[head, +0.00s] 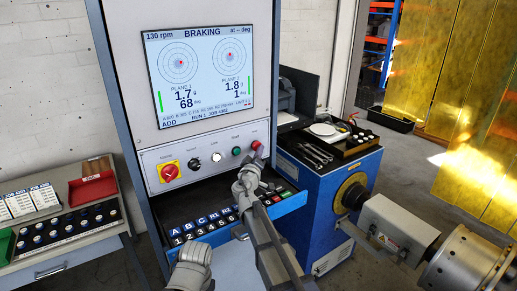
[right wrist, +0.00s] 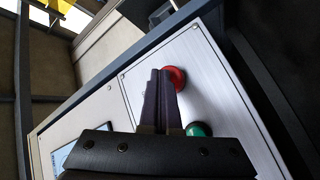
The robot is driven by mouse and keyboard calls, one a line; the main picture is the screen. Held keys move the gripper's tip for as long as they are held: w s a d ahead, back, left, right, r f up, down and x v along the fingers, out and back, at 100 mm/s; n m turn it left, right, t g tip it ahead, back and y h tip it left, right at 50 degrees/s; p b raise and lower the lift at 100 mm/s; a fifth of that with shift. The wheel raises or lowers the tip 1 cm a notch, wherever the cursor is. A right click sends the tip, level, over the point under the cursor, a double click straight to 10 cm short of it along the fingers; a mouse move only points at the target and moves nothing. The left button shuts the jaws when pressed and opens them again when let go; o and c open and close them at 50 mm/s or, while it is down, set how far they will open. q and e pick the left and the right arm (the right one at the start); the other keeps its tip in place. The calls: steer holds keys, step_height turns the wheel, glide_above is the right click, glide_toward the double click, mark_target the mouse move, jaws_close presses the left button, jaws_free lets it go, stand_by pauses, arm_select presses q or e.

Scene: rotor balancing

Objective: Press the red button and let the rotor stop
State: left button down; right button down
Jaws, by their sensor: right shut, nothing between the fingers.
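The red button (head: 256,145) is at the right end of the button row on the cabinet panel. It shows in the right wrist view (right wrist: 177,77) too, above the green button. My right gripper (head: 254,162) is shut and empty, its fingertips (right wrist: 164,74) at the red button. They overlap its edge in the right wrist view; I cannot tell whether they touch. The screen (head: 202,68) reads 130 rpm and BRAKING. The metal rotor (head: 470,265) is at the lower right, in line with the blue machine's shaft.
The green button (head: 236,151) is close left of the red one. A red knob on yellow (head: 169,172) is farther left. A drawer with labelled keys (head: 205,222) juts out below the panel. Tools lie on the blue machine (head: 318,152). A side table (head: 65,242) stands left.

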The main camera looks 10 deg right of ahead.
steer(key=shift+s+d, duration=0.25)
steer(key=shift+s, duration=0.5)
steer(key=s, duration=0.1)
steer(key=s+d, duration=0.1)
steer(key=s, duration=0.2)
steer(key=shift+s+d, duration=0.35)
steer(key=shift+f, duration=0.1)
